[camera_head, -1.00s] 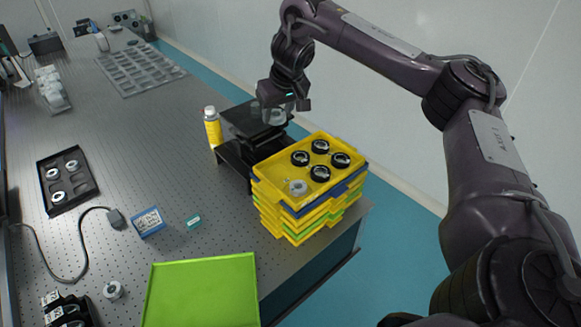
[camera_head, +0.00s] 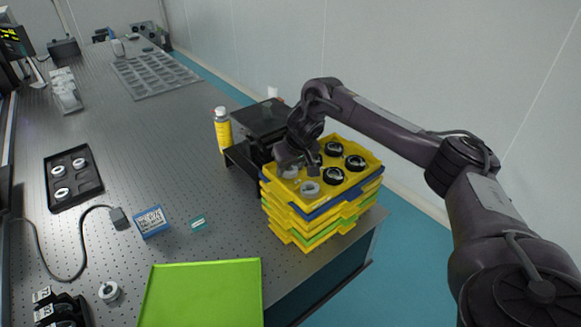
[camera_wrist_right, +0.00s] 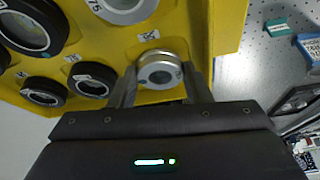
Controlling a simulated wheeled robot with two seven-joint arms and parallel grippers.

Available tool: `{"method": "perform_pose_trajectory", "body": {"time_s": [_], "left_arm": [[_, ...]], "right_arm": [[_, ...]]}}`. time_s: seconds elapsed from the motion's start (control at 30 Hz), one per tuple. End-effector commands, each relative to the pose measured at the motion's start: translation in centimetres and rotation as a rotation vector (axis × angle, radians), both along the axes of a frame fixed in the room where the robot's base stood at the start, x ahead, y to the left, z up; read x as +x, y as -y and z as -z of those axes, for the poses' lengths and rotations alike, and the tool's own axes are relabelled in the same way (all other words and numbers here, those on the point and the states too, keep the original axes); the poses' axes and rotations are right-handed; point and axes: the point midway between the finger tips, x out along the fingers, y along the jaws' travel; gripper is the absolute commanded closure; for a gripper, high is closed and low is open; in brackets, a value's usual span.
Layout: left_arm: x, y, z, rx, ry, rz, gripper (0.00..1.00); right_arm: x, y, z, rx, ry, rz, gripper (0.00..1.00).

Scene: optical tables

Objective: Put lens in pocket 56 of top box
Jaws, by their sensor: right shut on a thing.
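My right gripper (camera_head: 298,165) is over the left part of the yellow top box (camera_head: 368,155). It is shut on a silver-rimmed lens (camera_head: 289,172), which also shows between the two fingers in the wrist view (camera_wrist_right: 160,68). The lens is at the box floor or just above it; I cannot tell if it is seated. A small label (camera_wrist_right: 148,35) lies beside it, too small to read. Another silver lens (camera_head: 309,188) sits in the box at its near corner. Several black-rimmed lenses (camera_head: 334,176) sit in other pockets. My left gripper is not in view.
The top box crowns a stack of yellow, blue and green boxes (camera_head: 325,230) at the table edge. A black stand (camera_head: 262,118) and a yellow bottle (camera_head: 222,130) are close behind. A green tray (camera_head: 200,295) lies in front.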

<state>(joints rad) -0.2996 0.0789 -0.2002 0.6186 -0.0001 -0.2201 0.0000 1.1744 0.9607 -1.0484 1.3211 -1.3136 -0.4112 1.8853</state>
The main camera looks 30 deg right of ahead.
Motion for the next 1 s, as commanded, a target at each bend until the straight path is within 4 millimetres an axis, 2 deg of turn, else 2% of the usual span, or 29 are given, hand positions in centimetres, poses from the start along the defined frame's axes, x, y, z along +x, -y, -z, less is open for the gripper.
{"method": "perform_pose_trajectory", "body": {"time_s": [0.33,0.77,0.8,0.93,1.0], "left_arm": [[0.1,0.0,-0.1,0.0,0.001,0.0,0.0],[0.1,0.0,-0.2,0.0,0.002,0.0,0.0],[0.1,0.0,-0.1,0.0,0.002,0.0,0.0],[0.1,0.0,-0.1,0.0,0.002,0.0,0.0],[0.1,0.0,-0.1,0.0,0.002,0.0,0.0]], "right_arm": [[0.0,0.0,0.3,0.001,0.001,0.0,0.79],[-0.2,0.0,1.8,-0.001,-0.007,-0.001,0.79],[-0.2,0.0,1.9,-0.001,-0.009,-0.002,0.54],[-0.3,-0.1,2.0,-0.002,-0.013,-0.004,0.38],[-0.3,-0.1,2.0,-0.002,-0.013,-0.005,0.37]]}}
